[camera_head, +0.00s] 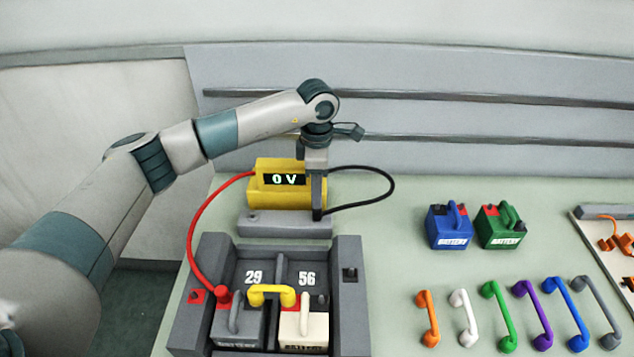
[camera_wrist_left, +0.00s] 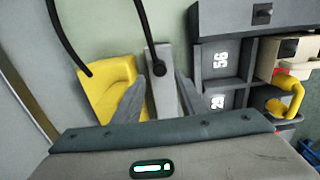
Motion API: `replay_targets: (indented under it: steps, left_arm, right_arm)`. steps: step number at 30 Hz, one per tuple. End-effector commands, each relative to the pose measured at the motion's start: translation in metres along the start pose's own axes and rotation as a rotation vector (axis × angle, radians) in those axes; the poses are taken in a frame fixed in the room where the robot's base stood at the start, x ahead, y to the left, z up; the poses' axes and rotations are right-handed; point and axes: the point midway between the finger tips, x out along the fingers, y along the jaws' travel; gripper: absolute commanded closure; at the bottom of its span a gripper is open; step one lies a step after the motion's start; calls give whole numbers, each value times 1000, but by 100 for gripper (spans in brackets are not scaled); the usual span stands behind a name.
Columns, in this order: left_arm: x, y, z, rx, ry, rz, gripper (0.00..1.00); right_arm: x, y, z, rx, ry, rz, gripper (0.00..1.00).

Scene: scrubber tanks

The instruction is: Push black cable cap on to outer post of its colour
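The black cable cap (camera_head: 317,214) sits on the grey rest bar (camera_head: 270,225) in front of the yellow meter (camera_head: 290,190), and shows on the bar in the left wrist view (camera_wrist_left: 158,68). My left gripper (camera_head: 317,195) points down over it. In the wrist view its fingers (camera_wrist_left: 159,85) stand apart either side of the cap, with gaps visible. The white battery (camera_head: 303,328) has a black post (camera_head: 318,301) on its right side. Another black post (camera_head: 349,274) is on the tray's right wall. The right gripper is out of view.
The red cable's cap (camera_head: 223,296) is on the grey battery (camera_head: 237,325). A yellow connector (camera_head: 272,292) bridges both batteries. The tray's left wall has a bare red post (camera_head: 196,296). Blue (camera_head: 449,228) and green (camera_head: 501,228) batteries and several coloured connectors stand to the right.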

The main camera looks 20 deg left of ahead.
Motion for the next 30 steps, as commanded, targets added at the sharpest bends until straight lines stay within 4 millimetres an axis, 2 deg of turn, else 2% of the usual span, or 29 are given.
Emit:
replay_targets:
  steps: [1, 3, 9, 15, 25, 30]
  left_arm:
    - [13, -1, 0, -1, 1, -2, 62]
    - [25, 0, 0, 0, 0, 1, 62]
    - [44, 0, 0, 0, 0, 1, 62]
    - [52, 0, 0, 0, -1, 1, 62]
    - [52, 0, 0, 0, 0, 0, 62]
    - [52, 0, 0, 0, 0, 0, 99]
  right_arm:
    - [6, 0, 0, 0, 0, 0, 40]
    - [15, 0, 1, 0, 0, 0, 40]
    - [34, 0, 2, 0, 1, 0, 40]
    - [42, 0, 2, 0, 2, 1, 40]
    - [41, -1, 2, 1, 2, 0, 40]
    - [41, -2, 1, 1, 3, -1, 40]
